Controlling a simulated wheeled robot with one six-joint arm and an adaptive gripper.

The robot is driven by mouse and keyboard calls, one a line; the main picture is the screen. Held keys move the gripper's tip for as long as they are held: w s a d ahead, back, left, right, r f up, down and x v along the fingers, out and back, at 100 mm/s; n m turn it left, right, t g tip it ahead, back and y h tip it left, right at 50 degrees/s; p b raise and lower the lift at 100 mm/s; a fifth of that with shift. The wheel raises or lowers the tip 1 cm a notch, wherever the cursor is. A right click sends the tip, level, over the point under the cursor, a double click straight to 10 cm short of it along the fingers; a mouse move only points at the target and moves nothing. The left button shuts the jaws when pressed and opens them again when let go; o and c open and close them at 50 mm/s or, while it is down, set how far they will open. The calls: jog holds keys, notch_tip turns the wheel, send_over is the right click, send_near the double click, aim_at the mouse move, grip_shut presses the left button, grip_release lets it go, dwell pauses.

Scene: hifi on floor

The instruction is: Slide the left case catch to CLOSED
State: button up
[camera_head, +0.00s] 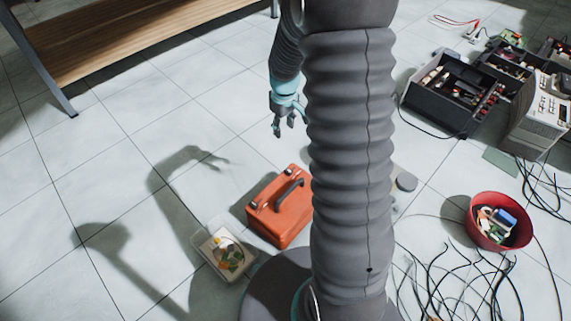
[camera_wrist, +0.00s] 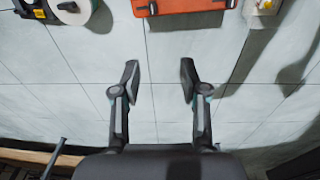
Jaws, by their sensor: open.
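The orange case (camera_head: 272,221) stands on the tiled floor, with a dark handle (camera_head: 289,194) on top. In the wrist view the case (camera_wrist: 185,5) is cut off by the top edge. A catch (camera_wrist: 147,9) shows at its left end there and another (camera_wrist: 230,3) at its right end; I cannot tell whether either is closed. My gripper (camera_head: 283,124) is in the air above and behind the case, apart from it. In the wrist view my gripper (camera_wrist: 159,78) is open and empty.
A clear bin of small parts (camera_head: 225,250) stands close to the case's left. A red bowl (camera_head: 500,222), loose cables (camera_head: 450,280) and black toolboxes (camera_head: 445,90) lie to the right. A wooden bench (camera_head: 130,35) is at back left.

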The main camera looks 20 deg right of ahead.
jog(key=n+g+b, duration=0.1)
send_over(288, 170)
notch_tip(288, 170, down, 11)
notch_tip(288, 170, down, 14)
jog(key=shift+s+b, duration=0.1)
jog(key=shift+b, duration=0.8)
jog(key=shift+c, duration=0.3)
grip_shut()
